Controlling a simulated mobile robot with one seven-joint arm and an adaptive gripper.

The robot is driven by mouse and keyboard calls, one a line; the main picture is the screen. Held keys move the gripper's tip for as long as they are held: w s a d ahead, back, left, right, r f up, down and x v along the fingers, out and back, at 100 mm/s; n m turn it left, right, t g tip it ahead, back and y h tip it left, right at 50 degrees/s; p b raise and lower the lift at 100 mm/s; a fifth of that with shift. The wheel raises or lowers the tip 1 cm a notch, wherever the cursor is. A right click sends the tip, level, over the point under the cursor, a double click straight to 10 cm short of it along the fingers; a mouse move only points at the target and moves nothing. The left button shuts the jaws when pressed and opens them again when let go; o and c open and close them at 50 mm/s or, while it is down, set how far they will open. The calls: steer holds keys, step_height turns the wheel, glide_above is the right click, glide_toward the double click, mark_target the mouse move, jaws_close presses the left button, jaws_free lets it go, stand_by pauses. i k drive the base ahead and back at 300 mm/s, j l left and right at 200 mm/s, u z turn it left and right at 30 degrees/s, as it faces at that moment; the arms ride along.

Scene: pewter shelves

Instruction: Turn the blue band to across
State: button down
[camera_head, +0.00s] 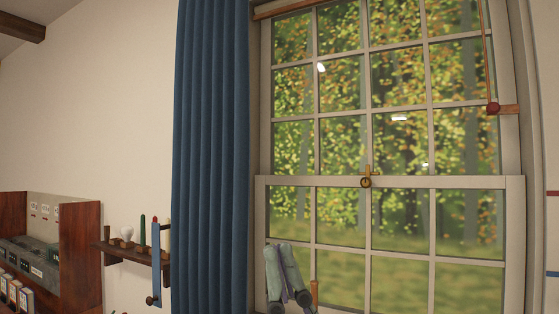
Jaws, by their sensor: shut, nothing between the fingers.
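A narrow blue band (157,265) hangs upright in front of the small wall shelf at the left, just left of the curtain. Its long side runs up and down. A small dark round knob (151,300) shows beside its lower end. A reddish spot shows near its top, too small to make out.
The small dark wooden shelf (115,249) holds several small items, among them a green candle-like stick (142,230). A reddish wooden cabinet (80,245) stands further left. A long blue curtain (210,150) hangs close to the band's right, beside a large window (440,183).

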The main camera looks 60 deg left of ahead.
mark_target(156, 300)
steer(key=u, duration=2)
